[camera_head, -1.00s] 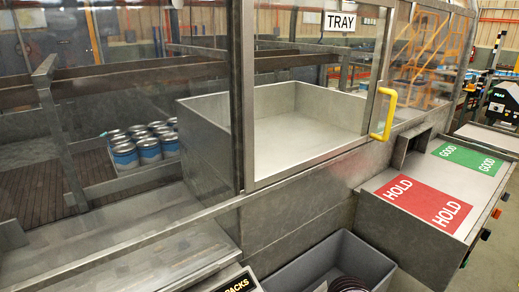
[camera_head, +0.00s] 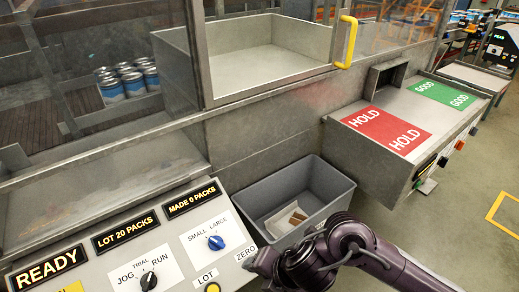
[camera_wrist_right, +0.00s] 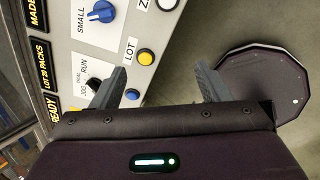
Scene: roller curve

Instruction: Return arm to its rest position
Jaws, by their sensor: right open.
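My right arm comes in from the lower right in the head view, and its gripper (camera_head: 262,268) is at the right end of the control panel (camera_head: 120,262), partly cut off by the bottom edge. In the right wrist view my right gripper (camera_wrist_right: 160,80) is open, with nothing between its two grey fingers. The panel shows beyond the fingers, with a yellow button under LOT (camera_wrist_right: 146,57) and a blue SMALL/LARGE knob (camera_wrist_right: 101,12). I cannot tell any contact with the panel. My left gripper is in neither view.
A grey bin (camera_head: 335,195) with a few flat pieces stands on the floor beside the panel. A metal shelf with a red HOLD mat (camera_head: 387,129) and a green GOOD mat (camera_head: 444,95) is at the right. A yellow handle (camera_head: 346,42) sits on the glass guard door.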

